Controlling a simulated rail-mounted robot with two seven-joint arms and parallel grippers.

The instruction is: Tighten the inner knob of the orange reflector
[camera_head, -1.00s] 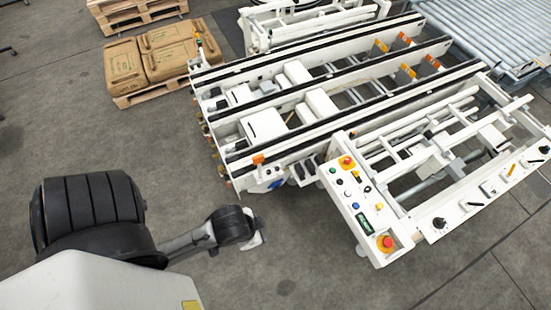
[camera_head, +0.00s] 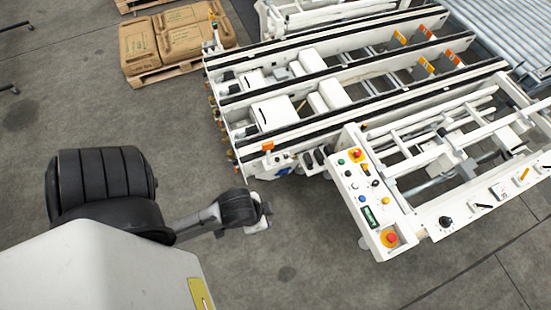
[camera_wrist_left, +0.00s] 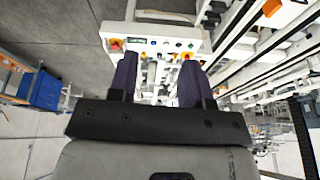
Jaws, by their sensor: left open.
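A small orange reflector (camera_head: 267,146) sits at the near left corner of the white conveyor machine (camera_head: 280,158) in the head view. Its knobs are too small to tell apart. An orange piece also shows at the top of the left wrist view (camera_wrist_left: 271,7); I cannot tell if it is the same one. My left gripper (camera_head: 262,212) is below the machine's near corner in the picture, apart from it and empty. In the left wrist view its two dark fingers (camera_wrist_left: 158,75) stand apart, with the control panel beyond. My right gripper is not in view.
A control panel (camera_head: 372,205) with a red emergency button (camera_head: 390,239) juts out to the right of my gripper. More orange reflectors (camera_head: 427,65) stand farther back on the rails. Sacks on a pallet (camera_head: 150,76) are at upper left. Bare floor (camera_head: 140,125) lies left of the machine.

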